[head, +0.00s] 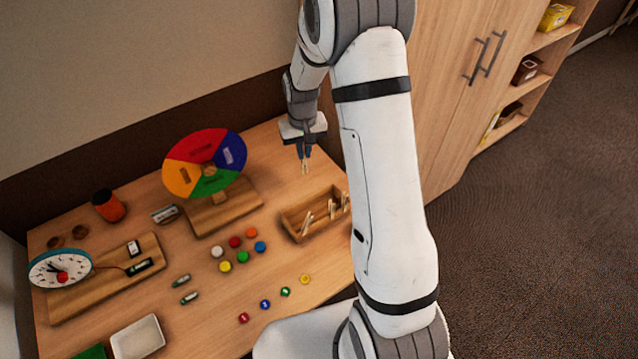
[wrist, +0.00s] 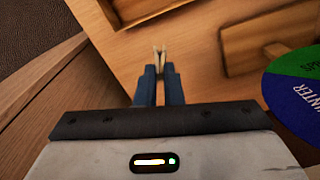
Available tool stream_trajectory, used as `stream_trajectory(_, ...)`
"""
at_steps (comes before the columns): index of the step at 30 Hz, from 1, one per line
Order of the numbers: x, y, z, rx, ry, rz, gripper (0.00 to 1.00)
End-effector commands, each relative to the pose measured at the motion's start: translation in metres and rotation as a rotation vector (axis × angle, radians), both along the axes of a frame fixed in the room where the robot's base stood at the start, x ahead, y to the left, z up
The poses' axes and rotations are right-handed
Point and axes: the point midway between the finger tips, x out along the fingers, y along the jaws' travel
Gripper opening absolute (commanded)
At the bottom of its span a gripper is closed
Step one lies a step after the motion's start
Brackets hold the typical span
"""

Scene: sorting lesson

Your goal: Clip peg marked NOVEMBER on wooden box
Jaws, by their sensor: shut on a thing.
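My gripper (head: 304,154) is shut on a pale wooden peg (head: 305,167), which points down from the fingertips above the back right of the table. The wrist view also shows the blue fingers (wrist: 160,72) with the peg (wrist: 159,54) between their tips. No marking on the peg is legible. The wooden box (head: 297,236) stands on the table below and slightly right of the gripper in the head view, with several pegs (head: 332,209) in or on it. In the wrist view a wooden edge (wrist: 140,10), probably the box, shows at the top. The held peg appears apart from it.
A colour wheel (head: 205,162) on a wooden stand (head: 225,210) is left of the gripper. Several coloured discs (head: 243,257) lie in front. A clock (head: 60,268), an orange cup (head: 108,206) and a white tray (head: 138,338) are farther left. A cabinet (head: 470,80) stands right.

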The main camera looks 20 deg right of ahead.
Motion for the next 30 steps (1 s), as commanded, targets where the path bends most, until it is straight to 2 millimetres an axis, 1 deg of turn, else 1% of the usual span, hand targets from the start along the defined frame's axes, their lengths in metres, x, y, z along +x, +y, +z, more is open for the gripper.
stream_trajectory(2,-0.003,-0.001,-0.001,-0.001,0.0,0.046,0.0)
stream_trajectory(5,-0.011,-0.002,-0.002,-0.005,0.001,0.176,0.0)
stream_trajectory(8,-0.023,-0.003,-0.002,-0.011,0.003,0.375,0.0)
stream_trajectory(18,-0.075,-0.004,-0.003,-0.024,0.014,1.164,0.0)
stream_trajectory(24,-0.103,-0.004,-0.006,-0.026,0.019,1.571,0.0)
stream_trajectory(27,-0.112,-0.004,-0.006,-0.026,0.02,1.713,0.0)
stream_trajectory(30,-0.119,-0.004,-0.006,-0.026,0.021,1.805,0.0)
